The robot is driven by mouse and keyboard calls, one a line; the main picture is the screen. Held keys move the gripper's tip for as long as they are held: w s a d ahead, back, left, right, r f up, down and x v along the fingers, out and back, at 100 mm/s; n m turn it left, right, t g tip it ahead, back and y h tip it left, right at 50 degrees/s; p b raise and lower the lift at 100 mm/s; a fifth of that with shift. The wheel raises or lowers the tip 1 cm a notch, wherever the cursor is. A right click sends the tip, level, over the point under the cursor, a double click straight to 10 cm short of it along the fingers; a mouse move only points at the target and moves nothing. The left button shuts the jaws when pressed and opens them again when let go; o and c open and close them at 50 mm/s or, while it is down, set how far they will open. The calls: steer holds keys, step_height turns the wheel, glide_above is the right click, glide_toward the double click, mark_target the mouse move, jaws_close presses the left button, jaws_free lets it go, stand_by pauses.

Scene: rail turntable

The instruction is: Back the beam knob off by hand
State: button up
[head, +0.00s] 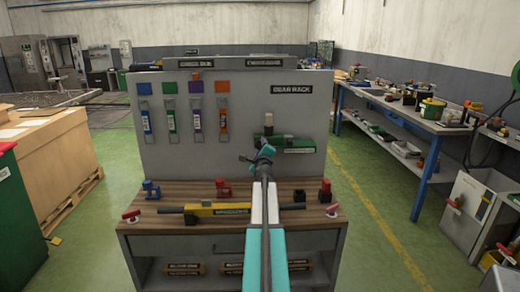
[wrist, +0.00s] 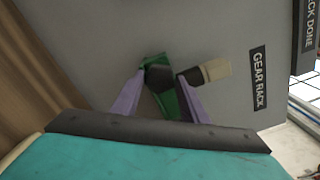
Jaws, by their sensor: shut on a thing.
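A green fitting (head: 300,142) with a pale label is at the right of the grey upright panel, below the "GEAR RACK" sign. A beige cylindrical knob (head: 268,119) on a dark collar stands up from it; the knob also shows in the wrist view (wrist: 216,70). My gripper (head: 264,152) is in front of the fitting's left end and hides part of it. In the wrist view its two purple fingers (wrist: 162,76) are on either side of the green and dark part of the fitting (wrist: 158,76), shut on it. The beige knob lies outside the fingers. The exact contact is unclear.
A wooden bench top holds a yellow and black bar (head: 218,209), a blue clamp (head: 152,189) and red pieces (head: 224,188). Several coloured tags hang on the panel (head: 185,185). A blue-legged workbench (head: 415,125) stands right; a large cardboard box (head: 55,165) stands left.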

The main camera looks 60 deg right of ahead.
steer(key=n+b, duration=0.2)
steer(key=n, duration=0.4)
steer(key=shift+f, duration=0.1)
steer(key=n+b, duration=0.3)
steer(key=n, duration=0.2)
steer(key=shift+f+n, duration=0.1)
steer(key=shift+n, duration=0.2)
steer(key=n+b, duration=0.6)
steer(key=shift+f+b, duration=0.1)
steer(key=shift+b, duration=0.25)
steer(key=n+b, duration=0.4)
steer(key=n, duration=0.1)
steer(key=shift+r, duration=0.2)
steer(key=o, duration=1)
steer(key=shift+s+a+r, duration=0.1)
